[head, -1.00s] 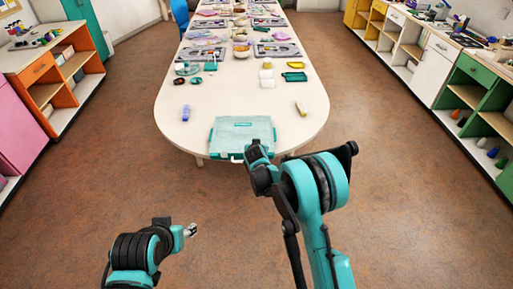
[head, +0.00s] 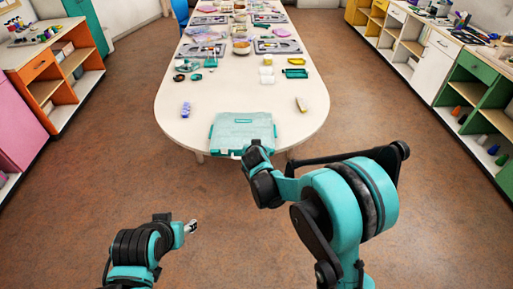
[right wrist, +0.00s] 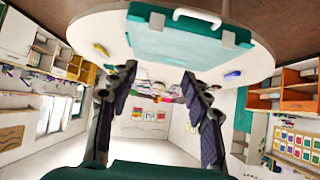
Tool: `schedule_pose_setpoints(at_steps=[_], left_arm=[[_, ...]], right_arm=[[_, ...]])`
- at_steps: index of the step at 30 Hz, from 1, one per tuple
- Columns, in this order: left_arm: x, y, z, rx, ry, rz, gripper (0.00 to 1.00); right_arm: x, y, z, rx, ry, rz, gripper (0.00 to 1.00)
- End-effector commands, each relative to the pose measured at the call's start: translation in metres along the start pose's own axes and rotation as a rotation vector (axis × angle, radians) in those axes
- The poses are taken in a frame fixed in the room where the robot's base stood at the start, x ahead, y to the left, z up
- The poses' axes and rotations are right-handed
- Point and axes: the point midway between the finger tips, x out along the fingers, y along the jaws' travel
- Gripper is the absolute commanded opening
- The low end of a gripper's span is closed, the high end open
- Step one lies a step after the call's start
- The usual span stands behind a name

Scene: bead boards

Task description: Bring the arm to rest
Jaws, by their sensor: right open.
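My right arm reaches up to the near end of the white table. Its gripper (right wrist: 160,82) is open, with two dark fingers apart and nothing between them in the right wrist view. In the head view its wrist (head: 260,172) covers part of the near edge of a teal case with a pale lid (head: 243,132). The case also shows in the right wrist view (right wrist: 190,42), beyond the fingertips and with a white handle. I cannot tell the exact gap. My left gripper (head: 191,227) is low at the left, over the floor and away from the table. Its fingers are too small to read.
The table (head: 217,95) has a blue item (head: 186,109) at left and a yellowish item (head: 301,104) at right. Trays and bead supplies stand farther back. Shelves line the left (head: 70,75) and right (head: 480,110). The floor between is clear.

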Motion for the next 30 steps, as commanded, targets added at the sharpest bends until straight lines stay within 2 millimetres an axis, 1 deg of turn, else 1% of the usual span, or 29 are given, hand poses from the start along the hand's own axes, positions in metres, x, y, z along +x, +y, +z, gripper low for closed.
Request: schedule_pose_setpoints(at_steps=[8,11,13,14,15,16,17,18,20,21,22,24,26,27,29,30], left_arm=[[0.0,0.0,0.0,0.0,0.0,0.0,0.48],[0.0,0.0,0.0,0.0,0.0,0.0,0.48],[0.0,0.0,0.0,0.0,0.0,0.0,0.48],[0.0,0.0,0.0,0.0,0.0,0.0,0.48],[0.0,0.0,0.0,0.0,0.0,0.0,0.48],[0.0,0.0,0.0,0.0,0.0,0.0,0.48],[0.0,0.0,0.0,0.0,0.0,0.0,0.48],[0.0,0.0,0.0,0.0,0.0,0.0,0.48],[0.0,0.0,0.0,0.0,0.0,0.0,0.48],[0.0,0.0,0.0,0.0,0.0,0.0,0.48],[0.0,0.0,0.0,0.0,0.0,0.0,0.48],[0.0,0.0,0.0,0.0,0.0,0.0,0.48],[0.0,0.0,0.0,0.0,0.0,0.0,0.48],[0.0,0.0,0.0,0.0,0.0,0.0,0.48],[0.0,0.0,0.0,0.0,0.0,0.0,0.48],[0.0,0.0,0.0,0.0,0.0,0.0,0.48]], right_arm=[[-0.001,0.001,-0.002,0.001,0.004,0.002,0.48],[-0.009,0.01,-0.017,0.014,0.052,0.016,0.48],[-0.023,0.022,-0.042,0.034,0.13,0.034,0.48],[-0.032,0.029,-0.055,0.043,0.176,0.041,0.48],[-0.047,0.038,-0.077,0.056,0.247,0.043,0.48],[-0.061,0.044,-0.093,0.064,0.305,0.04,0.48],[-0.077,0.049,-0.11,0.068,0.366,0.029,0.48],[-0.098,0.053,-0.13,0.069,0.441,0.006,0.48],[-0.131,0.054,-0.153,0.061,0.534,-0.047,0.48],[-0.152,0.052,-0.164,0.049,0.581,-0.091,0.48],[-0.167,0.049,-0.169,0.037,0.606,-0.128,0.48],[-0.198,0.04,-0.171,0.002,0.636,-0.219,0.48],[-0.221,0.031,-0.163,-0.034,0.625,-0.297,0.48],[-0.234,0.026,-0.152,-0.058,0.599,-0.344,0.48],[-0.249,0.021,-0.13,-0.093,0.534,-0.404,0.48],[-0.257,0.02,-0.11,-0.113,0.476,-0.432,0.48]])
